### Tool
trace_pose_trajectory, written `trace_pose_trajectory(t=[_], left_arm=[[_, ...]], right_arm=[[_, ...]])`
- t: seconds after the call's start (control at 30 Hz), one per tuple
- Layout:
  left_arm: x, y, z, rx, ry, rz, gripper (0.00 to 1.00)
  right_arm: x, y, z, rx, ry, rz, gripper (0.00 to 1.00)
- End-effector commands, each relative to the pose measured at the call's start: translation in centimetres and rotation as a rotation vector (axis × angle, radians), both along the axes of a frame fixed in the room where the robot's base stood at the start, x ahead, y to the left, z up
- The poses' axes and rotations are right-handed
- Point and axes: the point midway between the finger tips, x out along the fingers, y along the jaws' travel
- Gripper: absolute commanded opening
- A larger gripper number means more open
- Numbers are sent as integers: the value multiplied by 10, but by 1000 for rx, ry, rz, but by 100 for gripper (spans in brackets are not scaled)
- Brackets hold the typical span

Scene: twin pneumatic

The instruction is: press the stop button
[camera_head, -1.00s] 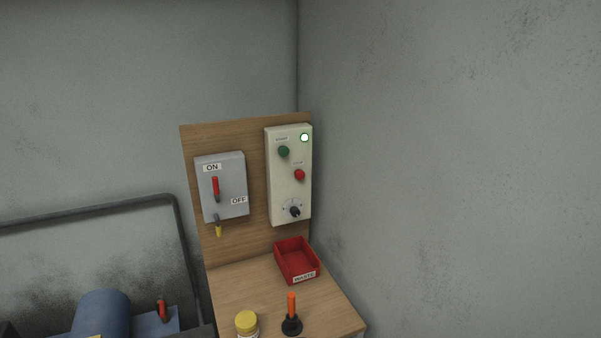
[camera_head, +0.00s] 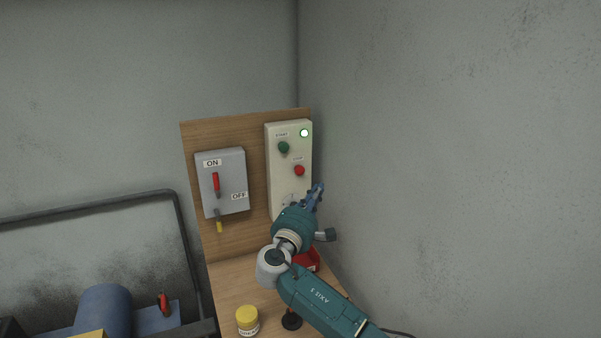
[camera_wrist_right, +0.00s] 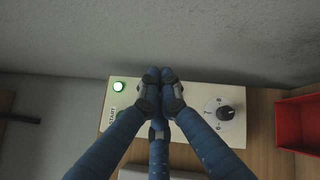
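The red stop button (camera_head: 299,170) sits on the cream control box (camera_head: 275,181), below and right of the green start button (camera_head: 283,147). A round green light (camera_head: 304,133) is lit at the box's top right. My right gripper (camera_head: 317,190) is in front of the box's lower right edge, a little below the red button in the head view. In the right wrist view its blue fingers (camera_wrist_right: 160,76) meet at the tips, shut and empty, over the control box (camera_wrist_right: 200,92). They hide the red button there, so I cannot tell whether they touch it. My left gripper is not in view.
A grey ON/OFF switch box (camera_head: 225,181) with a red lever is left of the control box. A black knob (camera_wrist_right: 225,113) is on the control box. A red bin (camera_head: 308,261) is partly behind my arm. A yellow-lidded jar (camera_head: 247,316) stands on the table. A wall is close on the right.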

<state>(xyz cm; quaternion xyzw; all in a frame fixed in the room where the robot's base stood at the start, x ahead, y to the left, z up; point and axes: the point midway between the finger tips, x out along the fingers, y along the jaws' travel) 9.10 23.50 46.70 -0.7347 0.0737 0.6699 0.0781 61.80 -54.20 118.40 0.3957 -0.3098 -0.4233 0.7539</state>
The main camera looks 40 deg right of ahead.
Motion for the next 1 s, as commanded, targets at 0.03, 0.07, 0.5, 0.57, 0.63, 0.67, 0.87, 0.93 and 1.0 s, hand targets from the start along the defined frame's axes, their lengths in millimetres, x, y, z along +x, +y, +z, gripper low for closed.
trace_pose_trajectory(t=[0.03,0.07,0.5,0.57,0.63,0.67,0.87,0.93,1.0], left_arm=[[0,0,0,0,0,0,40],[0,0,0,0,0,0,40],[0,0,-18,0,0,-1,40],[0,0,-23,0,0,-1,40],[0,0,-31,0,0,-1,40],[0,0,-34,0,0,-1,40],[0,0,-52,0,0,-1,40],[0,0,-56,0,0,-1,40],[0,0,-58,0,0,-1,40]], right_arm=[[0,0,0,0,0,1,0],[0,0,0,1,-1,1,0],[22,-7,-4,3,-4,1,0],[30,-10,-5,5,-4,0,0],[41,-13,-6,4,-3,1,0],[45,-14,-5,4,-3,1,0],[69,-22,-5,4,-3,1,0],[74,-24,-4,4,-3,1,0],[79,-25,-4,5,-2,0,0]])
